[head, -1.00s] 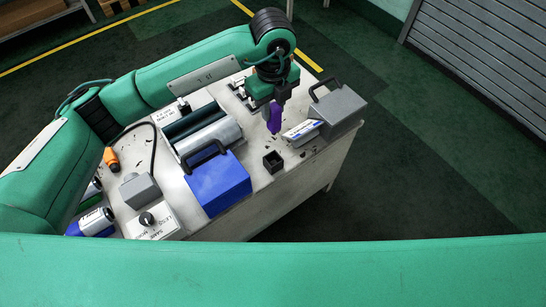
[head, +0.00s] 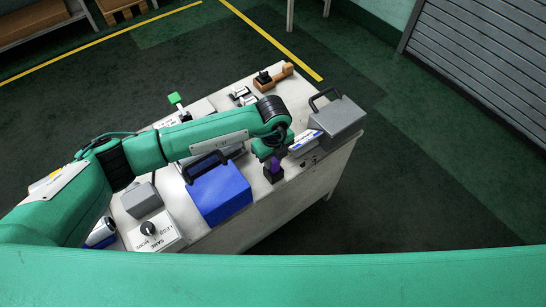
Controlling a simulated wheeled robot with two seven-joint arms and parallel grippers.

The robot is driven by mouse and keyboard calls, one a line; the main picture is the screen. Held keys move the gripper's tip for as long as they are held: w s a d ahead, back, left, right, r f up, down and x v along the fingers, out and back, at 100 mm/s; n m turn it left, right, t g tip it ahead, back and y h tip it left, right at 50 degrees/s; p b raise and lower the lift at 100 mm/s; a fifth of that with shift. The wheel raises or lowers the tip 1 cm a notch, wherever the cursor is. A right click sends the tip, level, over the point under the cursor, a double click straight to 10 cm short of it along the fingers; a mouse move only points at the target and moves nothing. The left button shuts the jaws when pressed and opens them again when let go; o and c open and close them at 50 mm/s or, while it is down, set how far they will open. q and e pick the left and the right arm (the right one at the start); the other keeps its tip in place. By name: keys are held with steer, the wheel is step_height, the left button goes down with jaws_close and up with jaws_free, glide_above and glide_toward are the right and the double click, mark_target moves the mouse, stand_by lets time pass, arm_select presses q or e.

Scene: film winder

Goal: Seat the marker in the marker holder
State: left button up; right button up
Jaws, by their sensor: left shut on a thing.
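The purple marker (head: 275,163) is in the head view, near the right front part of the table. My left gripper (head: 273,156) points down and is shut on it; the arm and wrist hide most of the marker and the fingers. The black square marker holder (head: 273,175) stands on the table directly below the marker. The marker's lower end is at the holder's mouth; I cannot tell how deep it is inside. My right gripper is not in view.
A blue box with a handle (head: 220,194) stands close left of the holder. A grey box with a handle (head: 341,118) and a white-blue display (head: 305,142) stand to the right. A dial box labelled SAME (head: 153,232) is at the front left. The table edge is close by.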

arm_select(q)
steer(key=shift+f, duration=0.15)
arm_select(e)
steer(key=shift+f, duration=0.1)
arm_select(q)
steer(key=shift+f, duration=0.1)
steer(key=o, duration=0.9)
steer(key=shift+o, duration=0.2)
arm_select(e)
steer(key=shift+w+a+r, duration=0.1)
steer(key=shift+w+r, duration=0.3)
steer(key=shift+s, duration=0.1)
